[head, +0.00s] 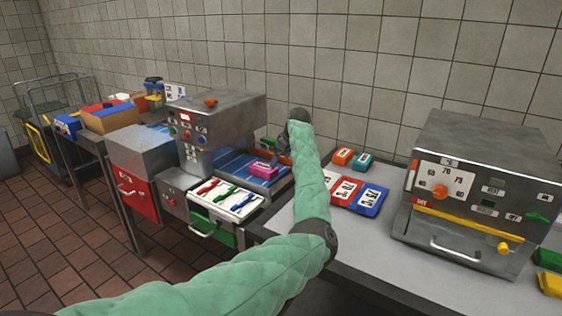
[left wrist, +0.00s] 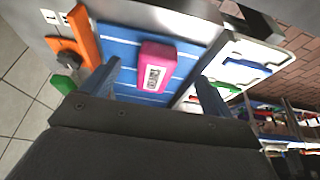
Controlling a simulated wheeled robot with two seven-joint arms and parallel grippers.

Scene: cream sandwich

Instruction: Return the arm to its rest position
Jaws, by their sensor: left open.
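My left arm, in a green padded sleeve, reaches forward from the bottom left of the head view. My left gripper (head: 282,152) is at its far end, partly hidden by the wrist, beside the metal machine with the blue belt. In the left wrist view the gripper (left wrist: 157,76) is open, with its two fingers apart and nothing held between them. A pink block with a white label (left wrist: 155,66) lies on the blue belt (left wrist: 118,42) beyond the fingertips. The pink block also shows in the head view (head: 263,171), just left of the gripper. My right gripper is not in view.
The metal machine (head: 235,108) stands left of my gripper, with an open drawer (head: 228,200) of coloured utensils below. Red, blue, orange and teal labelled blocks lie on the grey counter right of my arm. A metal oven-like box (head: 480,180) stands at the right.

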